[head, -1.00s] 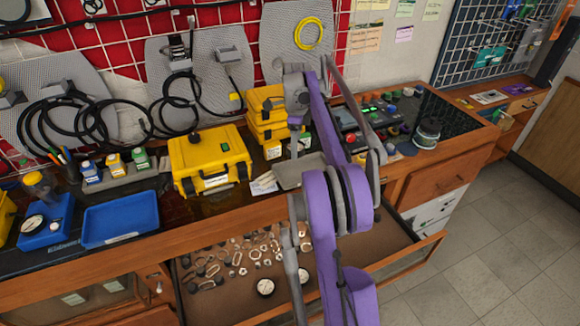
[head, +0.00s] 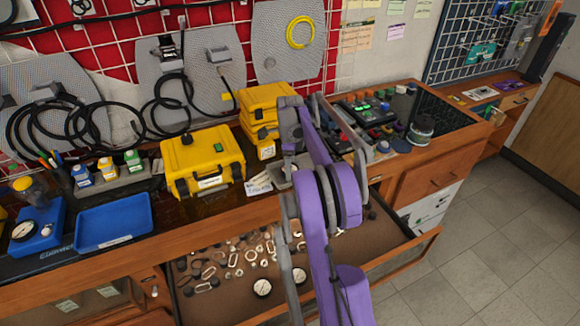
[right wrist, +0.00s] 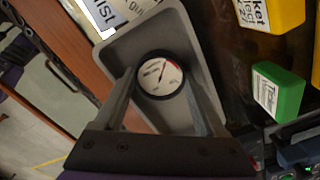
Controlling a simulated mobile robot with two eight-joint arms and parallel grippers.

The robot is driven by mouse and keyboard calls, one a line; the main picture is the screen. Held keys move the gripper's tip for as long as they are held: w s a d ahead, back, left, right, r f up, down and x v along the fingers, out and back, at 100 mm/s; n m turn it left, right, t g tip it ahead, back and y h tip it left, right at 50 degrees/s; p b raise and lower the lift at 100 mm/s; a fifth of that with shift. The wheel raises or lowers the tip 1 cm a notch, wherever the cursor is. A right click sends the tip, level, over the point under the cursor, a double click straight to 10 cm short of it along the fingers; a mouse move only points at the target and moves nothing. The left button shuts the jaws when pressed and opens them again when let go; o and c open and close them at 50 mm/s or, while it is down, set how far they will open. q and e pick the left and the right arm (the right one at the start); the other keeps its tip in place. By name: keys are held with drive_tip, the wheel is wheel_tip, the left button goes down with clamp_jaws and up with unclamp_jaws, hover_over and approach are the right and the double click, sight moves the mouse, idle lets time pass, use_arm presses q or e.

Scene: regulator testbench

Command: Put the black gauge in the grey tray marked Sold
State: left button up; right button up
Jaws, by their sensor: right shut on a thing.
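The black gauge (right wrist: 160,75), with a white face, a red mark and a dark rim, is between the fingers of my right gripper (right wrist: 159,82) in the right wrist view. The gripper is shut on it. The grey tray (right wrist: 176,24) lies around and below the gauge in that view; I cannot tell whether the gauge touches its floor. A white label with black print (right wrist: 103,14) is at the tray's edge, only partly readable. In the head view my right arm covers most of this spot. My left gripper is not in view.
A yellow case (head: 203,160) and stacked yellow boxes (head: 262,110) stand near the tray. A blue tray (head: 114,222) lies at left. The open drawer (head: 350,255) below holds small parts and gauges (head: 262,288). A green block (right wrist: 277,91) is right of the tray.

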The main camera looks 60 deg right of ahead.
drive_tip(key=shift+f, duration=0.2)
drive_tip(key=o, duration=1.2)
drive_tip(key=shift+c, duration=0.2)
drive_tip(key=shift+r, duration=0.1)
